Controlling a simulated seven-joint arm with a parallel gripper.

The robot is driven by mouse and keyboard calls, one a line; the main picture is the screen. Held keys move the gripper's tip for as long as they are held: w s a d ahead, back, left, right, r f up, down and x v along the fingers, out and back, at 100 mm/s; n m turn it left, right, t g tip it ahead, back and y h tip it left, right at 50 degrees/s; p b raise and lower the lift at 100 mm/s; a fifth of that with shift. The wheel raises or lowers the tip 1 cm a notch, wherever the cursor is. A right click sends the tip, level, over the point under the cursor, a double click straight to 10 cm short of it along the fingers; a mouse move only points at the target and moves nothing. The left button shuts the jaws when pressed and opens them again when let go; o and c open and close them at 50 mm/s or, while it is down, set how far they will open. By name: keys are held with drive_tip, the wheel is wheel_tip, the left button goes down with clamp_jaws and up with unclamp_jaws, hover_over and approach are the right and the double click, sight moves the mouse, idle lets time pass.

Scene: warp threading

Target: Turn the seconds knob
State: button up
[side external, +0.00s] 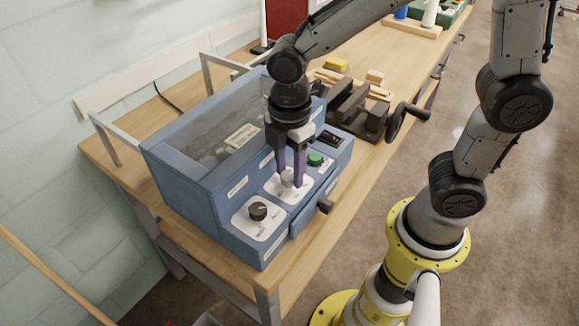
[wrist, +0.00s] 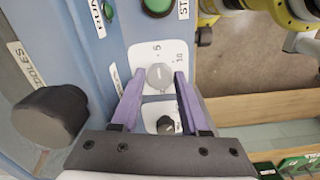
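A grey round knob (wrist: 160,76) with a dial marked 5 and 10 sits on a white plate on the front of the blue machine (side external: 190,190). It also shows in the side view (side external: 287,178). I cannot read its name label. My gripper (wrist: 160,80) points down at the panel, with its two purple fingers (side external: 290,180) apart, one on either side of the grey knob. Slim gaps seem to show, but I cannot tell about contact. A black knob (side external: 257,211) with a white pointer line sits on another plate to the left; it also shows in the wrist view (wrist: 165,125).
A green button (side external: 315,159) and a black switch (side external: 328,138) lie right of the grey knob. A vise with a crank (side external: 395,122) stands behind on the wooden bench (side external: 425,75).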

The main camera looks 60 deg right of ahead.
clamp_jaws()
drive_tip(key=shift+m, duration=0.4)
drive_tip(key=m, duration=0.5)
drive_tip(key=shift+m, duration=0.3)
drive_tip(key=m, duration=0.5)
drive_tip(key=shift+r, duration=0.1)
drive_tip(key=shift+m, duration=0.3)
drive_tip(key=shift+o, duration=1.1)
unclamp_jaws()
